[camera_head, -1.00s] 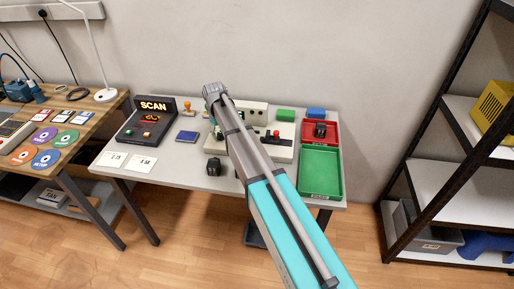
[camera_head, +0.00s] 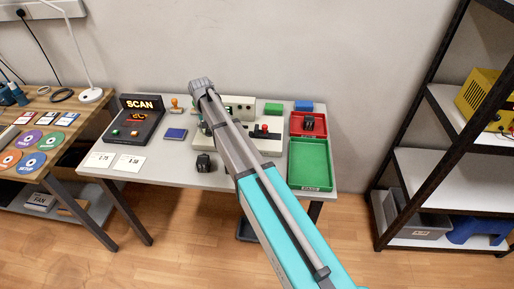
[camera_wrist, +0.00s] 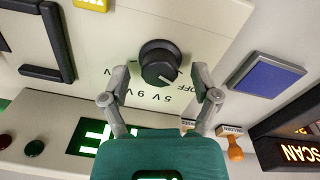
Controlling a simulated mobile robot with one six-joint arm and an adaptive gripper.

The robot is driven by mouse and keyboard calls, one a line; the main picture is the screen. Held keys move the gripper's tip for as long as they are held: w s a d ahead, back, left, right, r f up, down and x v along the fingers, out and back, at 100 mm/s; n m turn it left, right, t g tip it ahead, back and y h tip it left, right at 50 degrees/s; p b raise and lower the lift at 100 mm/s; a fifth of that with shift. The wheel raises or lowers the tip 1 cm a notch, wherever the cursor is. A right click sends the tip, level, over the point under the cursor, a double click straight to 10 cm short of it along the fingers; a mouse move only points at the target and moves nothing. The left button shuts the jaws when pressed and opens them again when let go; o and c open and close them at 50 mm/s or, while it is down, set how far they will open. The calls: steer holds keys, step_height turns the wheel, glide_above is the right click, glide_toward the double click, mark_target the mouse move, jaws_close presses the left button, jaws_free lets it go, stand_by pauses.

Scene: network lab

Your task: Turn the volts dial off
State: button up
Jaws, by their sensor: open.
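The volts dial (camera_wrist: 159,63) is a round black knob on a cream panel, with voltage labels and OFF printed around it. My gripper (camera_wrist: 161,84) is open, with one grey finger on each side of the dial; contact is not clear. In the head view the cream device (camera_head: 265,142) stands on the grey table, partly behind my arm. The dial and my fingers are hidden there. A lit green display (camera_wrist: 93,136) is on the device.
A scan unit (camera_head: 136,120), a blue pad (camera_head: 175,134) and an orange-handled stamp (camera_head: 175,103) are to the left. Red (camera_head: 296,128) and green (camera_head: 310,170) trays are to the right. A small black object (camera_head: 204,163) sits at the front. A dark-framed shelf (camera_head: 440,185) stands further right.

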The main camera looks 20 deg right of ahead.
steer(key=m, duration=0.9)
steer(key=shift+m, duration=0.4)
step_height(320, 180, up, 14)
steer(key=p, duration=1.4)
steer(key=s+d+f+n+b, duration=0.1)
steer(key=s+d+n, duration=0.4)
steer(key=s, duration=0.8)
steer(key=s+d+f+n+b, duration=0.2)
steer(key=s+d+n, duration=0.3)
steer(key=s, duration=0.8)
steer(key=shift+d, duration=1.35)
steer(key=shift+s, duration=0.1)
steer(key=shift+s+d+n, duration=0.25)
steer(key=shift+s+n, duration=0.05)
steer(key=shift+s, duration=0.6)
